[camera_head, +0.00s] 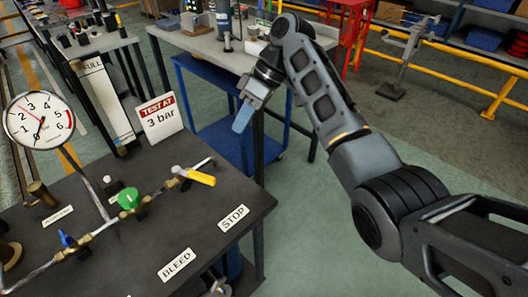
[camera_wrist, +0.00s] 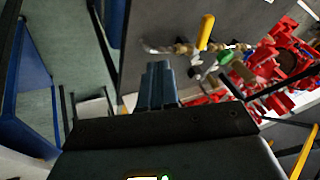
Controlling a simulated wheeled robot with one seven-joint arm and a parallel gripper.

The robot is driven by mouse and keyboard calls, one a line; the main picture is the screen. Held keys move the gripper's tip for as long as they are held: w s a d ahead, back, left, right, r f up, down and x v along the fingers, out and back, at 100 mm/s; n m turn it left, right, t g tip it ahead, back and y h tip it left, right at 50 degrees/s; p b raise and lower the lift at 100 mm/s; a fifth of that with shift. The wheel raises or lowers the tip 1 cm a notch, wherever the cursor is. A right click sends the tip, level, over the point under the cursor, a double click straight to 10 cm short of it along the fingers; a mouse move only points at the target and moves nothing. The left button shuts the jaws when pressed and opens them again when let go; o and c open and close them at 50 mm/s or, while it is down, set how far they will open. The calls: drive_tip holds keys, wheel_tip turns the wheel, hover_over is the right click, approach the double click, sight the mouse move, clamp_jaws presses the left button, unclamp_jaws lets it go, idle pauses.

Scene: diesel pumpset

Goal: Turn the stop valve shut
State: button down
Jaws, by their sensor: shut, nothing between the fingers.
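The yellow lever (camera_head: 200,178) sits on the pipe on the dark bench top, near the STOP label (camera_head: 233,218). It points away from the pipe at an angle, roughly crosswise. It also shows in the wrist view (camera_wrist: 206,32), above and right of my fingertips. My gripper (camera_head: 242,120) is shut and empty. It hangs in the air beyond the bench's far right corner, clear of the lever. Its fingers show together in the wrist view (camera_wrist: 159,82).
A green knob (camera_head: 130,198) and a blue handle (camera_head: 68,240) sit on the same pipe. A BLEED label (camera_head: 176,264) lies in front. A pressure gauge (camera_head: 39,118) and a "TEST AT 3 bar" sign (camera_head: 160,117) stand behind. A blue cart (camera_head: 225,140) is beyond my gripper.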

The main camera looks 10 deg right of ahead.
sight(193, 175)
drive_tip(key=shift+n+g+y, duration=0.3)
drive_tip(key=shift+g, duration=0.2)
drive_tip(key=x, duration=0.5)
drive_tip(key=s+x, duration=0.1)
drive_tip(key=x, duration=0.2)
drive_tip(key=shift+a+r+p, duration=0.2)
drive_tip(key=shift+a+p, duration=0.05)
drive_tip(key=shift+p, duration=0.1)
drive_tip(key=s+a, duration=0.1)
drive_tip(key=s+a+p, duration=0.1)
drive_tip(key=shift+s, duration=0.35)
drive_tip(key=shift+s+a+f, duration=0.1)
drive_tip(key=shift+s+a, duration=0.15)
drive_tip(key=shift+s, duration=0.1)
